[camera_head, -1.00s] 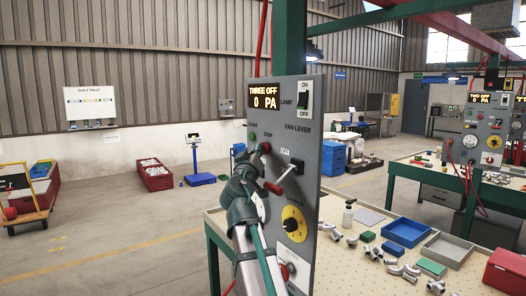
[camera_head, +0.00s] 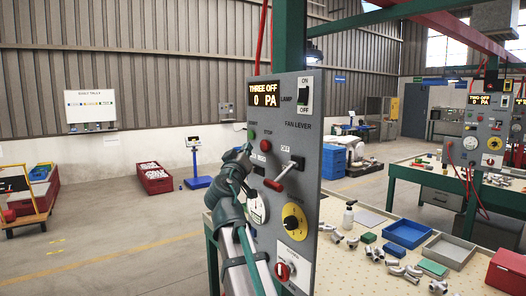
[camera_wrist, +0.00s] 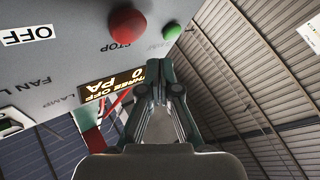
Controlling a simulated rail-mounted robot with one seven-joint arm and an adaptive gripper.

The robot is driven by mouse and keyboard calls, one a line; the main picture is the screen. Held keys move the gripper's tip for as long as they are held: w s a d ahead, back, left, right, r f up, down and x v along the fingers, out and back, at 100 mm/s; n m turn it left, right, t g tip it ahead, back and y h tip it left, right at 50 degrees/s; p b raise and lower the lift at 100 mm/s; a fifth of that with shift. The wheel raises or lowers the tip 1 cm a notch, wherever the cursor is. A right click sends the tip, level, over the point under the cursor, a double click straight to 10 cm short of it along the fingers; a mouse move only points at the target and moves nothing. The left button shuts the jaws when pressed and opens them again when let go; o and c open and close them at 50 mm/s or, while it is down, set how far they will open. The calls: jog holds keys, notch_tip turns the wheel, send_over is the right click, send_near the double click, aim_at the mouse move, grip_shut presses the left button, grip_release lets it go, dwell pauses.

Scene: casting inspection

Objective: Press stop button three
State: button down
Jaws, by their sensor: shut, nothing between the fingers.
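The control panel (camera_head: 300,170) labelled three stands upright, its display (camera_head: 267,94) reading THREE OFF, 0 PA. The red stop button (camera_head: 265,146) is on its upper left, below and right of the green start button (camera_head: 251,134). In the wrist view the red stop button (camera_wrist: 127,23) and green button (camera_wrist: 172,32) are at the top, with STOP lettering beside the red one. My gripper (camera_wrist: 160,68) is shut and empty. Its tips are below the two buttons in that picture and look apart from them. In the head view my gripper (camera_head: 247,150) is just left of the stop button.
The fan lever (camera_head: 285,174) with its red handle sticks out below and right of the stop button. A yellow dial (camera_head: 294,221) and lower red knob (camera_head: 282,271) are further down. The table (camera_head: 338,275) at right holds metal fittings and trays.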

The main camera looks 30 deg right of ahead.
jog(key=shift+s+a+b, duration=0.1)
jog(key=shift+a+b, duration=0.4)
jog(key=shift+a, duration=0.65)
